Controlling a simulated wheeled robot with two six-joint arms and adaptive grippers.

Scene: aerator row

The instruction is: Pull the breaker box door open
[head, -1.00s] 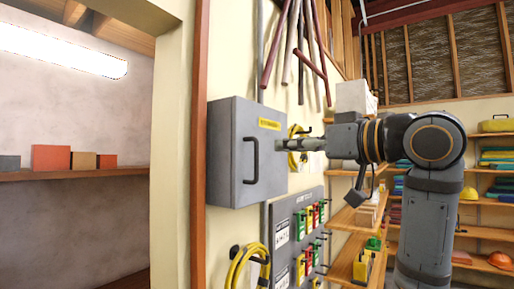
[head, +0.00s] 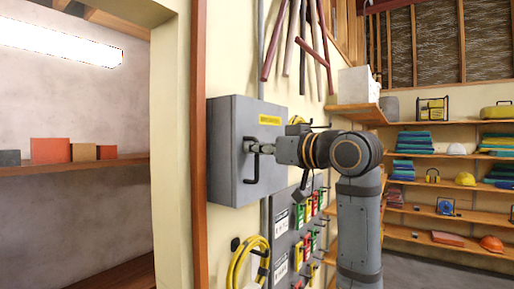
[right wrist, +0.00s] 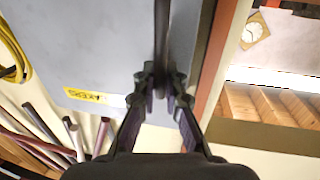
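The grey breaker box (head: 225,150) is on the cream wall, its door (head: 265,180) flush with the box, with a yellow label (head: 269,120) near the top. A dark bar handle (head: 248,174) stands upright on the door's left side. My right gripper (head: 256,148) is at the handle's upper part. In the right wrist view, the handle (right wrist: 161,35) runs between the fingertips of my right gripper (right wrist: 165,88), which look closed in on both sides of it. The contact itself is partly hidden. My left gripper is not in view.
Below the box hang a grey lockout board (head: 283,240) and a yellow cable coil (head: 243,262). Pipes (head: 300,45) hang above. Shelves with goods (head: 465,165) stand at the right. A wooden post (head: 198,120) and doorway are left of the box.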

